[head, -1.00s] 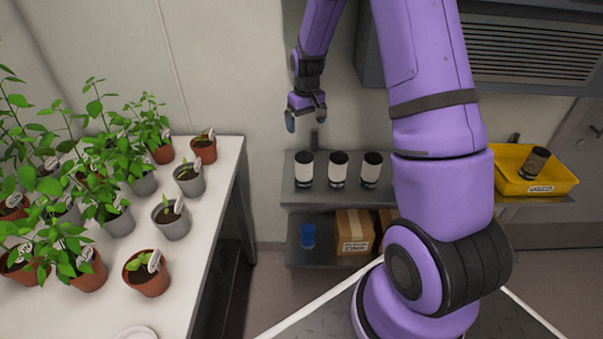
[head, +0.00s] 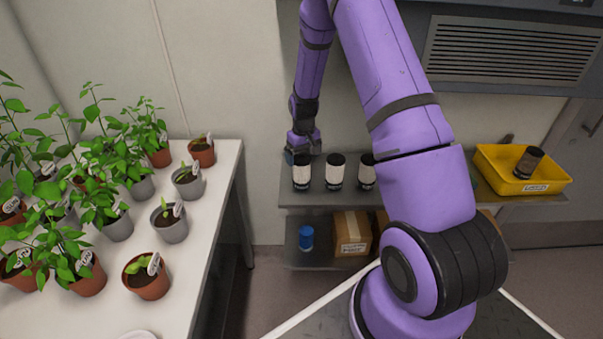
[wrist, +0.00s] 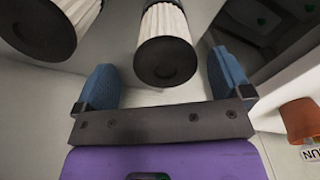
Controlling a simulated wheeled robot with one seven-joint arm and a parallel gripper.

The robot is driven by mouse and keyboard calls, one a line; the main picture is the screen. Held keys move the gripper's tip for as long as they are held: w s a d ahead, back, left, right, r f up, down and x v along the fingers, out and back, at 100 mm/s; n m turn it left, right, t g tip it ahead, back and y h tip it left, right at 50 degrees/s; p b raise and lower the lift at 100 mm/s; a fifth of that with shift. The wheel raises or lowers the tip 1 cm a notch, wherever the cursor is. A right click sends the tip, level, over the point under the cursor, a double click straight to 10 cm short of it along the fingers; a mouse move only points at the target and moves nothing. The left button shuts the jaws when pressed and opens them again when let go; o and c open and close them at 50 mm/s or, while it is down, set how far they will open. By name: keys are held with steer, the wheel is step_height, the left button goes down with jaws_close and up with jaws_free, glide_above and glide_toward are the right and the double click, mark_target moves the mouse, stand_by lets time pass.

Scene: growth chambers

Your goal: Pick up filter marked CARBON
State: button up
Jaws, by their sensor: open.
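Three filters with black caps and white pleated sides stand in a row on the upper shelf in the head view: the left filter (head: 301,173), the middle filter (head: 335,173) and the right filter (head: 367,174). No CARBON marking is readable on any of them. My gripper (head: 303,147) is at the left filter's top, from behind or above. In the wrist view my gripper (wrist: 164,82) is open, with one filter (wrist: 167,52) ahead between its two blue fingers, not clasped. A second filter (wrist: 43,25) shows at the upper left.
A yellow bin (head: 483,167) at the right of the shelf (head: 425,197) holds a dark brownish cylinder (head: 528,162). A blue container (head: 306,238) and a cardboard box (head: 351,233) sit on the lower shelf. A white table (head: 205,229) with potted plants stands at the left.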

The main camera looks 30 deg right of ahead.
mark_target(302, 172)
steer(key=f, duration=0.4)
steer(key=shift+w+a+f, duration=0.15)
steer(key=shift+w+a, duration=0.05)
steer(key=c, duration=1.1)
